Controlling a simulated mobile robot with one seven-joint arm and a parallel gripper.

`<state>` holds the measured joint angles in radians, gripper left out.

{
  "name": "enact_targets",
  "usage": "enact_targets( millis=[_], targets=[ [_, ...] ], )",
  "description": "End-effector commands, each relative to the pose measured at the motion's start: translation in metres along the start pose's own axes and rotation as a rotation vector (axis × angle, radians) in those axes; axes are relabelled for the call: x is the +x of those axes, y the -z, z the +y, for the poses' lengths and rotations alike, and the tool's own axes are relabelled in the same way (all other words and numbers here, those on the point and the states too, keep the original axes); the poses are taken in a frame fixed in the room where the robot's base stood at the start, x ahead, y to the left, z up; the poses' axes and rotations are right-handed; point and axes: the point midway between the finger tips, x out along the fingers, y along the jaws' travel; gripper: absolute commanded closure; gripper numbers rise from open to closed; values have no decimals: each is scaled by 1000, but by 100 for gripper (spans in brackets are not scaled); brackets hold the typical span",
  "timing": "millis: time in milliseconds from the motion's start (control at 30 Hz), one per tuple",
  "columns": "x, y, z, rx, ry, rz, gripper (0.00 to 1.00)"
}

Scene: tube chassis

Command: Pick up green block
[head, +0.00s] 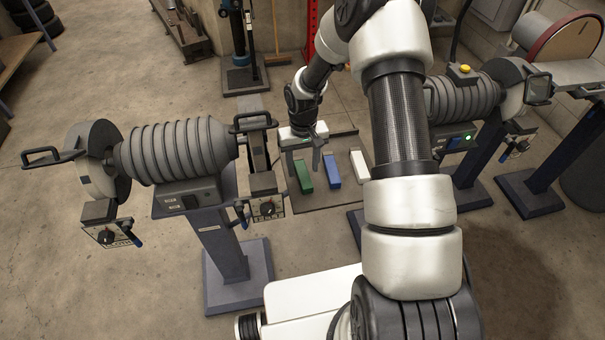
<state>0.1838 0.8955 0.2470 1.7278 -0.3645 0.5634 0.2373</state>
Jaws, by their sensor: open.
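The green block (303,177) lies on a low flat brownish surface (309,200), at the left end of a row of three blocks. A blue block (332,170) lies to its right, and a white block (359,165) is right of that. My gripper (304,166) is open and points down at the far end of the green block. One finger is near the block's upper left and the other stands between the green and blue blocks. I cannot tell whether the fingers touch the green block or are at its height. Nothing shows held between them.
A similar ribbed machine (463,98) stands on the right, with a disc sander (558,42) beyond. Open concrete floor (70,240) lies at left.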

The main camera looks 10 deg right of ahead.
Motion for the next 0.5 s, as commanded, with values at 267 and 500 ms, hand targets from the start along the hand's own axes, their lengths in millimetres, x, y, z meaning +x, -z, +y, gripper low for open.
enact_targets(
  millis=[267, 500],
  targets=[
    [31, 0, 1, 0, 0, -1, 52],
    [32, 0, 1, 0, 0, 0, 57]
  ],
)
